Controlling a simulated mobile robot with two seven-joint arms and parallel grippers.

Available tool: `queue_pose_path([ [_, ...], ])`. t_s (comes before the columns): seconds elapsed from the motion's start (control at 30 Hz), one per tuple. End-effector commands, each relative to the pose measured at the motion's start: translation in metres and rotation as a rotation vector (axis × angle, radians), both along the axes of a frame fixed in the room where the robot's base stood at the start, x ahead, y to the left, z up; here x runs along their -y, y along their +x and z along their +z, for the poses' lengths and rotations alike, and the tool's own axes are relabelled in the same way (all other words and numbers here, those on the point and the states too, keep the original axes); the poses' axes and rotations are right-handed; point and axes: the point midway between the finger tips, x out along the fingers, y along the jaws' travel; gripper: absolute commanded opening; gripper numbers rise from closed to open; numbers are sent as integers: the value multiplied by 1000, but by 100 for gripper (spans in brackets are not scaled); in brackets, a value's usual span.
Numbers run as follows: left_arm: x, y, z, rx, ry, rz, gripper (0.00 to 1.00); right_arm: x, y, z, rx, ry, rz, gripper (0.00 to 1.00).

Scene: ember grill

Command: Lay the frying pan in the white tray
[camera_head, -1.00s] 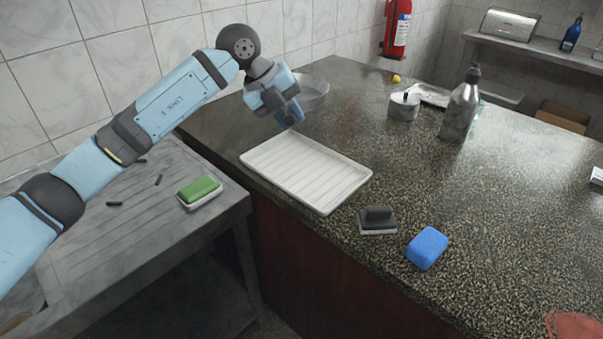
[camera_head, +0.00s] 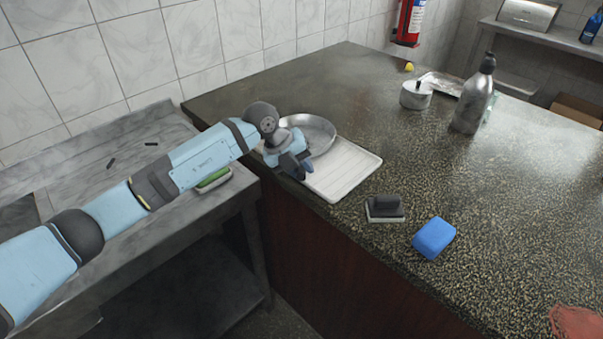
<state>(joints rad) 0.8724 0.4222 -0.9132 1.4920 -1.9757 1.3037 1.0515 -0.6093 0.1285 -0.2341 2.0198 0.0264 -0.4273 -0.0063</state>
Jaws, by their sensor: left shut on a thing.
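The frying pan (camera_head: 312,132) is a round grey metal pan in the head view, over the far left part of the white tray. I cannot tell whether its base touches the tray. The white tray (camera_head: 348,174) is ribbed and rectangular, lying on the dark counter near its left edge; the pan and my gripper hide its left part. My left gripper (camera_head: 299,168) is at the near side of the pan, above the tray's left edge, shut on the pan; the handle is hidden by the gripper. My right gripper is not in view.
A grey scraper-like block (camera_head: 385,208) and a blue sponge (camera_head: 434,238) lie right of the tray. A lidded metal pot (camera_head: 416,96) and a metal bottle (camera_head: 474,98) stand farther back. A green sponge (camera_head: 214,180) sits on the lower steel table. The counter's middle is clear.

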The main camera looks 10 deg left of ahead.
Motion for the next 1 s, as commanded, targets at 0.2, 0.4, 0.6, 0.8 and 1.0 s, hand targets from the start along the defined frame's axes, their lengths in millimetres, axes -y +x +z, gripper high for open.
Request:
queue_pose_path([
  [0.2,0,0,-20,0,-1,0,0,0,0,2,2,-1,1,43],
  [0.4,0,-1,-22,-4,1,0,41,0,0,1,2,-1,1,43],
  [0.6,0,0,-21,-2,1,0,48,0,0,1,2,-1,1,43],
  [0.8,-3,0,-15,1,0,1,48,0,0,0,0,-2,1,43],
  [1.0,-21,-5,14,3,1,1,48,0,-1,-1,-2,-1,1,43],
])
